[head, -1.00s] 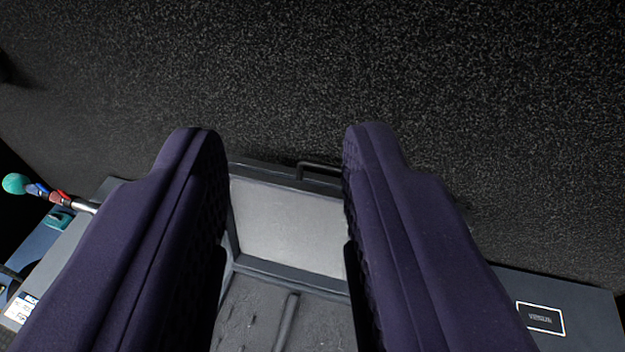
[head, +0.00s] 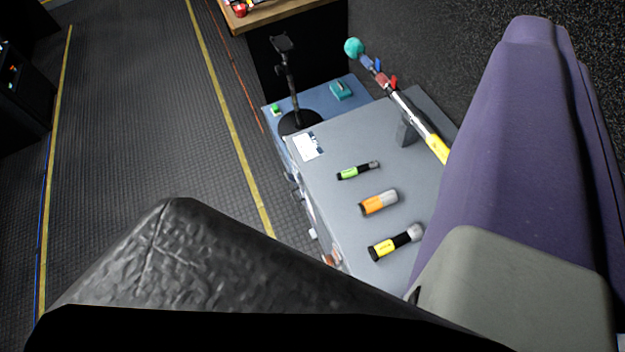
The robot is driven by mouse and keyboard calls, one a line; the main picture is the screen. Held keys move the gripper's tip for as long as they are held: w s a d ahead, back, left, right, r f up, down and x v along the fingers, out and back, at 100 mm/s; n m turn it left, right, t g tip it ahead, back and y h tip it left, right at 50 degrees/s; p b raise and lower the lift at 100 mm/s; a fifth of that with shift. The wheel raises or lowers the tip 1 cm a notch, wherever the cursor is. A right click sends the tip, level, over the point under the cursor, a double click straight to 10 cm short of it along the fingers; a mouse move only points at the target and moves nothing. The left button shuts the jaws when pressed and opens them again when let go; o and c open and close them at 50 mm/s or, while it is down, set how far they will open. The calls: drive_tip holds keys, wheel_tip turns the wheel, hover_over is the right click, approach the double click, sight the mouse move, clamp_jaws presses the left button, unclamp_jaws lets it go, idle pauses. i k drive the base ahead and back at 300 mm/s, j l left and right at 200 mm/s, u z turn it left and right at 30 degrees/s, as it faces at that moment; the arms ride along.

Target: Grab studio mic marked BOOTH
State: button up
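Several microphone-like items lie on the grey case top (head: 335,170): a green-banded one (head: 357,171), an orange one (head: 379,202) and a yellow-banded one (head: 397,242), each with a greyish end. A long pole (head: 411,108) with a teal ball tip, blue and red parts and a yellow section rests against a dark block. No BOOTH marking is readable on any of these. My gripper (head: 535,35) appears as a large purple finger at the right, in front of the case's right side. Its opening is not visible, and nothing held shows.
A black stand (head: 290,85) with a round base and a teal item (head: 341,90) are on the blue surface behind. A wooden-topped counter (head: 270,14) is beyond. A black wrinkled shape covers the bottom. The ribbed floor (head: 135,120) at left is clear.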

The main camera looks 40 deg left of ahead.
sight(374, 203)
drive_tip(key=j+u, duration=0.2)
drive_tip(key=z, duration=0.55)
drive_tip(key=i+j+z, duration=0.2)
drive_tip(key=j+z, duration=0.25)
drive_tip(key=j, duration=0.15)
drive_tip(key=i+j+z, duration=0.2)
drive_tip(key=j, duration=0.2)
drive_tip(key=j+z, duration=0.25)
drive_tip(key=i+j, duration=0.1)
drive_tip(key=j, duration=0.6)
drive_tip(key=i+j, duration=0.1)
drive_tip(key=j, duration=0.6)
drive_tip(key=z, duration=0.05)
